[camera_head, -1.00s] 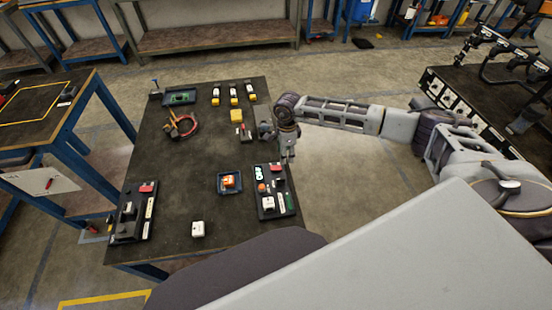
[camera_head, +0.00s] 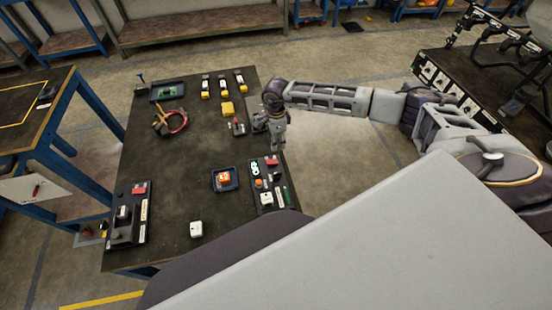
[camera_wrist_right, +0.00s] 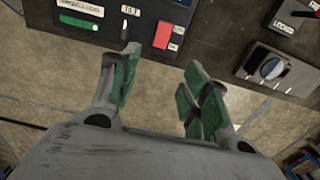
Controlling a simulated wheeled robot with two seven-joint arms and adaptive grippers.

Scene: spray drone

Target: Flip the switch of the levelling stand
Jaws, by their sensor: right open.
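A black control panel (camera_head: 270,187) lies at the table's right edge. In the right wrist view it shows a red rocker switch (camera_wrist_right: 163,35), a dark toggle (camera_wrist_right: 125,28) and a green strip (camera_wrist_right: 80,18). A second dark plate (camera_wrist_right: 255,65) with a silver knob (camera_wrist_right: 272,68) sits farther right in that view. Its label is cut off, so I cannot tell surely which one is the levelling stand. My right gripper (camera_head: 277,148) hangs fingers down above the right edge, just beyond the panel. In the wrist view its green-padded fingers (camera_wrist_right: 160,76) are open and empty, apart from the panel.
Open floor lies right of the table.

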